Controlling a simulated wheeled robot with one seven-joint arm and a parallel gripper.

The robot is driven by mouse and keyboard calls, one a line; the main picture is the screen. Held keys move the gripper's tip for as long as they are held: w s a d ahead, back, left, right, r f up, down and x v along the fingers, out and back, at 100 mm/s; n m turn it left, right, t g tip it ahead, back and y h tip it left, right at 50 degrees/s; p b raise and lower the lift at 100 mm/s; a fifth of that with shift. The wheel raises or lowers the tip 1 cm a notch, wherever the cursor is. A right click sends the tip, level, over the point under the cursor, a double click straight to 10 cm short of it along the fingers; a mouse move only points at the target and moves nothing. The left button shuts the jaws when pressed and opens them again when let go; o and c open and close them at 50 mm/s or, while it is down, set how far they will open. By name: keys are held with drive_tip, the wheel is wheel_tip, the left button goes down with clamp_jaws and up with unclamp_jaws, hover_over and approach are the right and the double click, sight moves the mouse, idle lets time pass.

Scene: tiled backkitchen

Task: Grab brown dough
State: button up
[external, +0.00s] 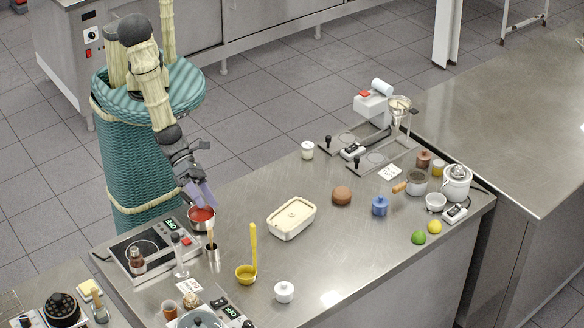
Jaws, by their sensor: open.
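A brown, rounded lump (342,195), which looks like the dough, sits on the steel counter right of the white rectangular dish. My gripper (203,196) points down at the counter's left part, close above or beside a small pot of red sauce (202,217). It is open, with pale purple fingers. I cannot tell whether the fingers touch the pot. My gripper is well to the left of the brown lump, with the dish roughly between them.
The white dish (292,219) stands mid-counter. A yellow ladle (247,272) and a hot plate (150,248) are at the left. The front middle is clear.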

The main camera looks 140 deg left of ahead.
drive_tip(key=w+a+m+t+h+b, duration=0.1)
drive_tip(key=w+a+t+b, duration=0.1)
drive_tip(key=w+a+b, duration=0.4)
drive_tip(key=w+a+r+m+t+h+b, duration=0.2)
drive_tip(key=a+m+b, duration=0.25)
drive_tip(key=a, duration=0.85)
drive_tip(key=w+a+r+m+t+h+b, duration=0.1)
drive_tip(key=w+a+r+m+h+b, duration=0.3)
drive_tip(key=a, duration=0.9)
drive_tip(key=s+a+f+m+g+y+b, duration=0.15)
drive_tip(key=s+a+b, duration=0.25)
drive_tip(key=s+a, duration=0.45)
drive_tip(key=s+a+f+m+g+b, duration=0.1)
drive_tip(key=s+a+f+m+b, duration=0.15)
drive_tip(key=s+a, duration=0.6)
drive_tip(key=s+a+f+m+g+y+b, duration=0.1)
drive_tip(key=s+a+f+b, duration=0.1)
drive_tip(key=s+a+b, duration=0.6)
drive_tip(key=shift+h, duration=0.25)
drive_tip(key=f+p, duration=0.1)
drive_tip(key=f, duration=0.4)
drive_tip(key=s+d+f+p, duration=0.1)
drive_tip(key=f, duration=0.4)
drive_tip(key=d+f+p, duration=0.1)
drive_tip(key=f, duration=0.4)
drive_tip(key=shift+s+f+p, duration=0.3)
drive_tip(key=shift+f+p, duration=0.1)
